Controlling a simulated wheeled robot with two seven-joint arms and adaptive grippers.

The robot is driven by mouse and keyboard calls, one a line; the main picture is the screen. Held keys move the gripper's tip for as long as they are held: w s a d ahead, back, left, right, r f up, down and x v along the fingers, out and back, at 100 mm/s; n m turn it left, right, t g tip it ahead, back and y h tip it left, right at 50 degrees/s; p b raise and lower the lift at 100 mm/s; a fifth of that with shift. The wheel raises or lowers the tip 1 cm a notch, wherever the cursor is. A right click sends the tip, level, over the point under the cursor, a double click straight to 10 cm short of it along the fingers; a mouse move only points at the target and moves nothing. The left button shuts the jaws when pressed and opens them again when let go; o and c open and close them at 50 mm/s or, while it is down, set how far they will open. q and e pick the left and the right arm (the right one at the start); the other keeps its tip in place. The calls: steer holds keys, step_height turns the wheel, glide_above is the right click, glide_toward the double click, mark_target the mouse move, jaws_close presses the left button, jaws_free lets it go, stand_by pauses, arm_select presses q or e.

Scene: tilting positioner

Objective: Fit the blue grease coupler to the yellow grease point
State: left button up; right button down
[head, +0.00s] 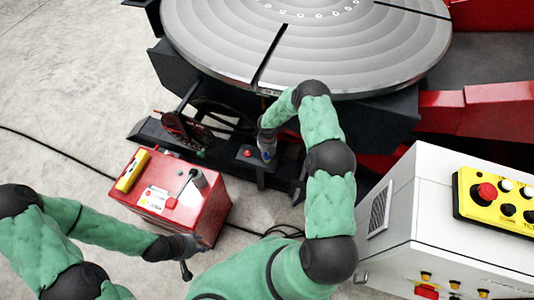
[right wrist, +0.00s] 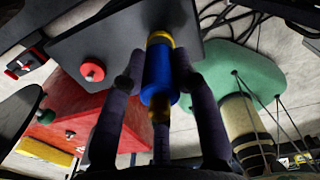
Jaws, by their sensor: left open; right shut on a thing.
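The blue grease coupler (right wrist: 160,75) is between the fingers of my right gripper (right wrist: 159,68), which is shut on it. A brass-coloured end (right wrist: 160,115) shows at the coupler's near end. At its far end is the yellow grease point (right wrist: 160,37) on a dark plate (right wrist: 120,35). The two look in line and touching, but I cannot tell whether the coupler is fully seated. In the head view, my right gripper (head: 267,144) is at the dark bracket below the turntable, its fingers partly hidden. My left gripper (head: 188,252) is open beside the red box, away from the coupler.
A red knob (head: 248,153) sits beside the right gripper. The red box (head: 205,212) with a lever stands on the floor at left. A white cabinet (head: 408,225) with a yellow control panel (head: 492,197) stands at right. The round turntable (head: 350,55) is above. Cables cross the floor.

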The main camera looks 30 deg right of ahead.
steer(key=c, duration=0.9)
jaws_free()
steer(key=shift+o, duration=0.2)
step_height(320, 180, up, 12)
steer(key=s+a+f+m+y, duration=0.2)
steer(key=s+a+m, duration=0.4)
steer(key=a+m, duration=0.15)
steer(key=s+a+f+m+y, duration=0.25)
steer(key=s+a+m, duration=0.25)
steer(key=a+m, duration=0.3)
steer(key=s+a+m, duration=0.7)
steer(key=s+m, duration=0.6)
steer(key=m, duration=0.2)
steer(key=shift+s+a+r, duration=0.2)
steer(key=shift+s+r, duration=0.05)
steer(key=shift+s, duration=0.1)
